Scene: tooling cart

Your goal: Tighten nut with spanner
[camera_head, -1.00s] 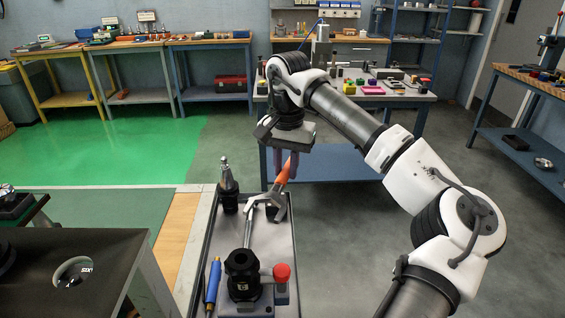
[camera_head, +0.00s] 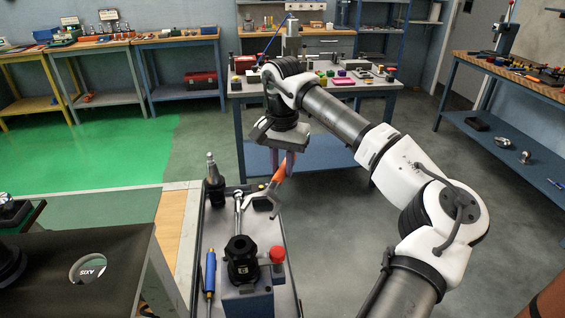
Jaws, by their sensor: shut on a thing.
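My gripper (camera_head: 284,158) is shut on the spanner (camera_head: 279,174) by its orange handle. The spanner hangs tilted, with its metal open jaw low and to the left, above the far end of the cart tray (camera_head: 198,262). A black tool holder (camera_head: 241,268) stands upright in a grey-blue block at the near end of the tray. A dark ring at its top (camera_head: 240,244) looks like the nut. The spanner is apart from it, beyond it. The inner faces of my gripper's fingers are hard to see.
A red-knobbed post (camera_head: 277,256) stands right of the holder. A blue-handled tool (camera_head: 210,272) lies along the tray's left side. Another tapered holder (camera_head: 213,183) stands at the far left corner, near a silver rod (camera_head: 238,212). A dark machine (camera_head: 75,262) is at left.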

